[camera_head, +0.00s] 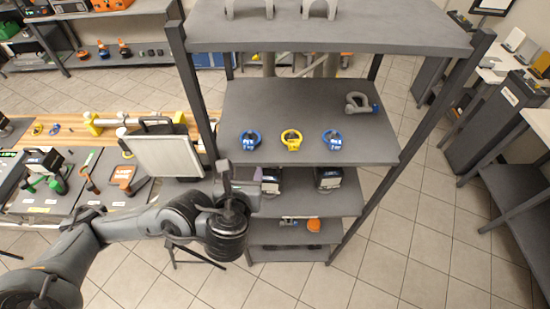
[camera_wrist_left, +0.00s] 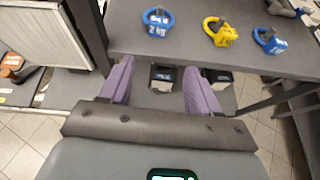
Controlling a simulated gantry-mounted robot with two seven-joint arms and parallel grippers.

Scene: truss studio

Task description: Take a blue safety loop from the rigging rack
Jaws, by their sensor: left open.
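Two blue safety loops lie on the upper-middle shelf (camera_head: 300,100) of the rigging rack, a left one (camera_head: 249,140) and a right one (camera_head: 332,140). A yellow loop (camera_head: 292,140) lies between them. In the left wrist view the left blue loop (camera_wrist_left: 157,22) bears a white "2 kg" marking; the yellow loop (camera_wrist_left: 220,32) and the right blue loop (camera_wrist_left: 270,40) are to its right. My left gripper (camera_head: 225,172) is near the shelf's front left corner. Its purple fingers (camera_wrist_left: 159,68) are apart and empty, short of the shelf edge and below the left blue loop in the picture. My right gripper is not in view.
A grey shackle (camera_head: 360,103) lies at the shelf's right. The top shelf (camera_head: 330,30) overhangs the rear, and a dark left post (camera_head: 192,85) stands beside my arm. Dark boxes (camera_head: 328,178) sit on the shelf below. A white panel (camera_head: 168,156) stands left of the rack.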

